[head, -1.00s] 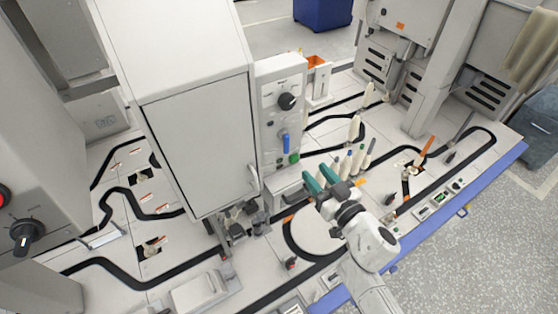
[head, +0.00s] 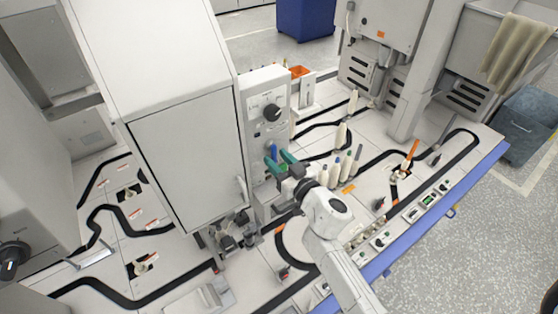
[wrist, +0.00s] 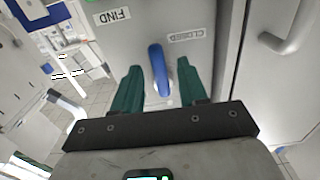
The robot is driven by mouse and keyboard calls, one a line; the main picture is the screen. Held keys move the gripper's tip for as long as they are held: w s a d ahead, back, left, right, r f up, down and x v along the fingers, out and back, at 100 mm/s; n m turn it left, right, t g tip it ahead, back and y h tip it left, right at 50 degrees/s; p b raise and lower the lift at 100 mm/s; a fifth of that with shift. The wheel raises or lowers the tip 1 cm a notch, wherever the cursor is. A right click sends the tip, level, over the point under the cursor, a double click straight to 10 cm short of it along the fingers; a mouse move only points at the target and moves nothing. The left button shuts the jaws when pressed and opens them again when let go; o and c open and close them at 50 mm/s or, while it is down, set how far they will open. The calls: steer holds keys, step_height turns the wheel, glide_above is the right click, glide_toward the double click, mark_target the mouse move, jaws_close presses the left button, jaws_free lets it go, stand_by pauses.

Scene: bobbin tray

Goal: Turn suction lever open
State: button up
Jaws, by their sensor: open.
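The blue suction lever (head: 274,152) is on the front of the grey control panel (head: 255,125), partly hidden by my gripper (head: 279,160). In the wrist view the lever (wrist: 159,70) stands lengthwise between the two green fingers of my gripper (wrist: 162,76). The fingers are open, with a visible gap to the lever on each side. A label reading CLOSED (wrist: 191,35) is beside the lever, and a label reading FIND (wrist: 113,15) is on the other side. Both labels appear upside down.
A black knob (head: 271,113) is above the lever on the panel. A large cabinet with a door handle (head: 241,190) stands left of the panel. Several pale bobbins (head: 335,172) stand close to the right of my gripper.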

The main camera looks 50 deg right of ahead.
steer(key=shift+c, duration=0.2)
jaws_close()
steer(key=shift+d+n, duration=0.1)
steer(key=shift+n, duration=0.2)
steer(key=shift+s+d+r+n+p, duration=0.15)
steer(key=shift+d+r+n+p, duration=0.3)
steer(key=shift+n, duration=2.45)
steer(key=shift+s+d+r+n+p, duration=0.1)
steer(key=shift+d+r+n+p, duration=0.35)
steer(key=shift+n, duration=2.45)
steer(key=shift+s+d+r+n+p, duration=0.15)
steer(key=shift+d+r+n+p, duration=0.3)
steer(key=shift+n, duration=2.45)
steer(key=shift+a+f, duration=0.1)
steer(key=shift+a, duration=0.1)
steer(key=shift+o, duration=0.2)
jaws_free()
